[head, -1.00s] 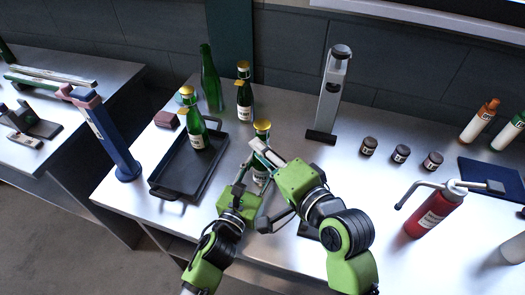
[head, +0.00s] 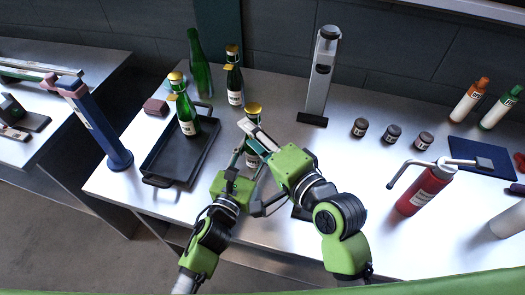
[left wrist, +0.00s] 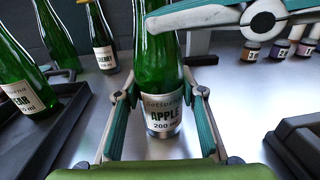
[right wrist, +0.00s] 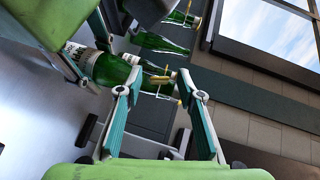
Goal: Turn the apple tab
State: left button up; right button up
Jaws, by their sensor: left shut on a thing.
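The green apple bottle (left wrist: 162,85) stands upright in the left wrist view, its label reading APPLE 200 ml. In the head view its gold top (head: 254,107) shows above my grippers. My left gripper (left wrist: 160,112) is shut around the lower bottle. My right gripper (right wrist: 158,90) is open at the bottle's top. In the right wrist view a gold tab (right wrist: 162,78) on the bottle's neck shows between its spread fingertips; I cannot tell whether they touch it. A right finger crosses in front of the bottle's upper part in the left wrist view.
The pear bottle (head: 188,120) stands in a dark tray (head: 157,167) left of my grippers. The cherry bottle (head: 234,85) and a tall bottle (head: 200,65) stand behind. A grey column device (head: 319,80), small jars (head: 392,132) and a red cylinder (head: 423,190) are to the right.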

jog(key=s+d+f+m+t+y, duration=0.1)
jog(key=s+d+f+m+t, duration=0.15)
jog(key=s, duration=0.25)
jog(key=s+d+f+m+t+y, duration=0.1)
jog(key=s+d+f+m+t, duration=0.1)
jog(key=s+d+m+t, duration=0.15)
jog(key=s+a+r+n, duration=0.1)
jog(key=a+r, duration=0.1)
jog(key=r, duration=0.3)
jog(key=s+a+r, duration=0.2)
jog(key=r, duration=0.4)
jog(key=shift+r+n, duration=0.2)
jog(key=shift+n, duration=0.2)
dwell(0.4)
jog(key=shift+d, duration=0.1)
